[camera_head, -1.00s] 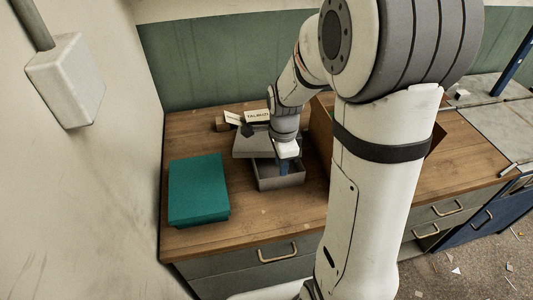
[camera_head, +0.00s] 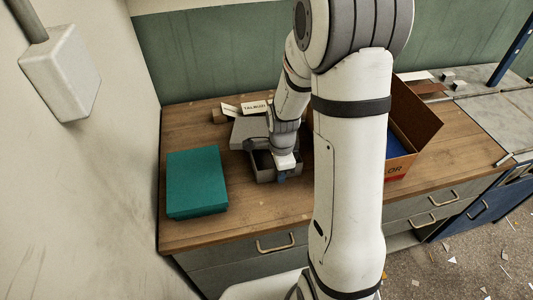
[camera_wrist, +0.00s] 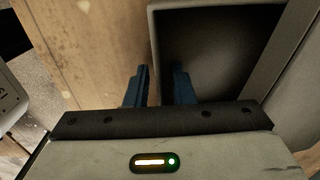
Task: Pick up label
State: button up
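A white card printed with dark letters (camera_head: 256,107) leans at the back of the wooden counter in the head view; a smaller pale card (camera_head: 230,109) is beside it. I cannot tell which, if either, is the label. My gripper (camera_head: 282,179) is low at the front of an open grey box (camera_head: 263,175). The left finger is over wood, the right over the dark inside of the grey box (camera_wrist: 152,45). No label shows in the wrist view.
A teal box (camera_head: 196,181) lies on the counter at left. A grey lid-like piece (camera_head: 245,130) is behind the open box. An open cardboard box (camera_head: 414,125) with something blue inside stands right of my arm. Bare counter (camera_head: 240,225) lies in front.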

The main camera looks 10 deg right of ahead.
grip_shut()
jog(key=shift+r, duration=0.1)
dwell(0.3)
